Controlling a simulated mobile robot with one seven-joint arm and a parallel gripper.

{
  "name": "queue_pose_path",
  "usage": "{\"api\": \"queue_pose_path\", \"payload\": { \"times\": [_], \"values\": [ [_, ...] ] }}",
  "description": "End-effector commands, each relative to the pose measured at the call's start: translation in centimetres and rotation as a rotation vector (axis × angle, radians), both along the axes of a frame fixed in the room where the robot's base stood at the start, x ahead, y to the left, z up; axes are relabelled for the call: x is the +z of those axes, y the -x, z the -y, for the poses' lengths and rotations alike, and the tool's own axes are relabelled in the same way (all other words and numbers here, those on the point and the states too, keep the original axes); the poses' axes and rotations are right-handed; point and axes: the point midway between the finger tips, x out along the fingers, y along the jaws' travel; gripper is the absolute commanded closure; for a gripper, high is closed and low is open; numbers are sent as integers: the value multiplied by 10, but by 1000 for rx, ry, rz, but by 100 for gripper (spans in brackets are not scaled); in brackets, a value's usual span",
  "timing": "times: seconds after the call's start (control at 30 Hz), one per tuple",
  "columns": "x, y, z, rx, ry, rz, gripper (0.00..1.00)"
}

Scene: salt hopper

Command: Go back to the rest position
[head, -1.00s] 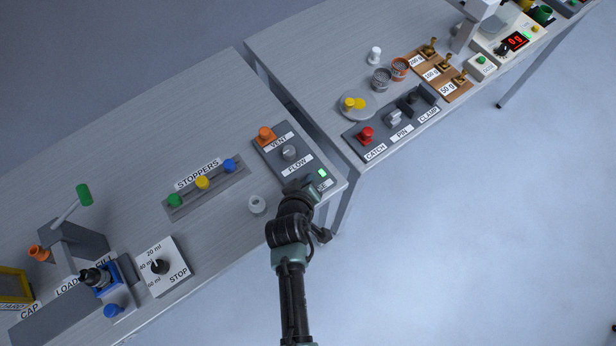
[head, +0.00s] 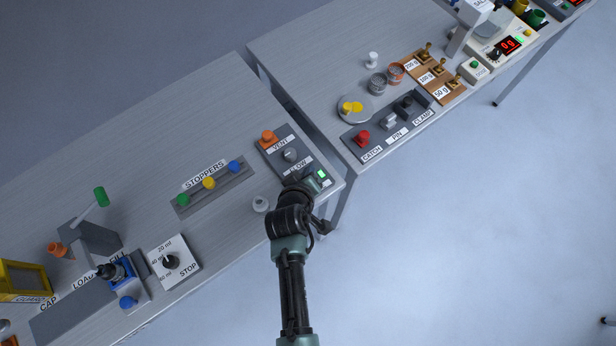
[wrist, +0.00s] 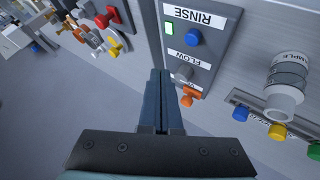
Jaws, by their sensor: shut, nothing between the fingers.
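My gripper (wrist: 160,100) is shut and empty; its two fingers lie together in the wrist view. In the head view my arm reaches up from the bottom centre, and the wrist covers the lower end of the dark panel (head: 276,152) with the VENT and FLOW labels. The fingertips are hard to make out there. In the wrist view the fingers point along this panel, near the orange knob (wrist: 190,95) and the FLOW knob (wrist: 182,74). The RINSE label, a blue button (wrist: 193,37) and a lit green lamp (wrist: 169,28) also show.
The STOPPERS rack (head: 232,187) lies further left. Across a gap, the second table holds the CATCH, PIN and CLAMP panel (head: 378,147). Floor right of it is clear.

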Motion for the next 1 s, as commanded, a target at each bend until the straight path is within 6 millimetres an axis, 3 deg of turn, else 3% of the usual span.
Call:
{"api": "queue_pose_path", "payload": {
  "times": [0.4, 0.47, 0.53, 0.67, 0.8, 0.9, 1.0],
  "values": [
    [0, 0, 0, 0, 0, 0, 100],
    [10, -10, 0, -5, -10, 30, 100],
    [34, -30, -1, -16, -33, 92, 100],
    [108, -78, -2, -44, -107, 268, 100],
    [209, -116, -3, -62, -206, 490, 100],
    [286, -128, -3, -63, -280, 651, 100],
    [363, -127, -2, -53, -353, 813, 100]
  ]
}}
